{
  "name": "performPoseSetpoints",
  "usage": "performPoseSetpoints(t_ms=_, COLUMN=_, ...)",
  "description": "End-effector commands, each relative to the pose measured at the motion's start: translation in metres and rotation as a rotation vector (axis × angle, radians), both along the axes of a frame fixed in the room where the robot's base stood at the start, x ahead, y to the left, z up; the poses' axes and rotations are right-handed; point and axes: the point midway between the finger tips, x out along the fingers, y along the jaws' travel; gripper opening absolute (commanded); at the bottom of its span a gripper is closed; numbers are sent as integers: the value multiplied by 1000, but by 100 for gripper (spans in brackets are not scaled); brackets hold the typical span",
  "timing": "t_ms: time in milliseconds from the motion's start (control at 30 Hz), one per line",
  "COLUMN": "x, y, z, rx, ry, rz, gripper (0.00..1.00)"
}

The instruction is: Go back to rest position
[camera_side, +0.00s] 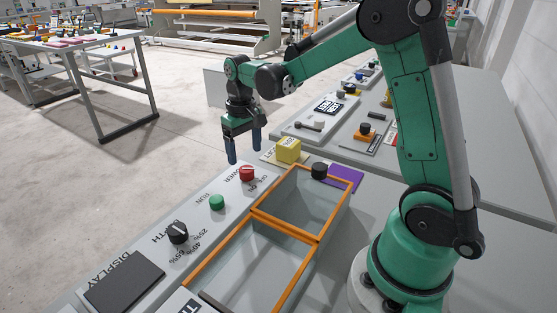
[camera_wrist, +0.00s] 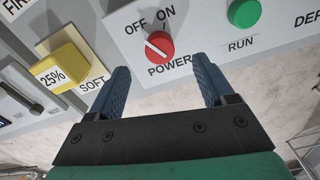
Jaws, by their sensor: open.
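My gripper (camera_side: 245,147) hangs from the green arm beside the front edge of the control panel, its blue fingers pointing down. It is open and empty, with a wide gap between the fingers in the wrist view (camera_wrist: 165,85). The red power knob (camera_side: 247,174) is just below and right of the fingers in the side view. In the wrist view the red knob (camera_wrist: 159,46) lies beyond the fingertips, between them and apart from them, with its white mark slanting up-left toward OFF.
A green run button (camera_side: 217,202), a black dial (camera_side: 178,233) and a dark display (camera_side: 124,281) sit on the panel. A yellow block (camera_side: 288,150), marked 25% in the wrist view (camera_wrist: 62,69), stands nearby. An orange-rimmed tray (camera_side: 254,213) lies right of the panel. Open floor lies left.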

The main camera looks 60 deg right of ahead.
Motion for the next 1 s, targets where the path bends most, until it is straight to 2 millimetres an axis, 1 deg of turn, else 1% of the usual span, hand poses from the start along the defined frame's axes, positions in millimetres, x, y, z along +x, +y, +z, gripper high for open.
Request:
performPoseSetpoints(t_ms=133, x=-6, y=10, z=12, rx=-11, ry=-45, rz=18, gripper=75)
performPoseSetpoints(t_ms=233, x=-16, y=24, z=29, rx=-28, ry=-118, rz=45, gripper=75)
performPoseSetpoints(t_ms=400, x=-42, y=52, z=53, rx=-53, ry=-281, rz=100, gripper=75)
performPoseSetpoints(t_ms=500, x=-58, y=67, z=59, rx=-62, ry=-379, rz=131, gripper=75)
performPoseSetpoints(t_ms=600, x=-73, y=78, z=61, rx=-66, ry=-468, rz=159, gripper=75)
performPoseSetpoints(t_ms=733, x=-86, y=89, z=59, rx=-65, ry=-556, rz=185, gripper=75)
performPoseSetpoints(t_ms=833, x=-91, y=93, z=57, rx=-65, ry=-597, rz=196, gripper=75)
performPoseSetpoints(t_ms=1000, x=-93, y=95, z=56, rx=-64, ry=-616, rz=201, gripper=75)
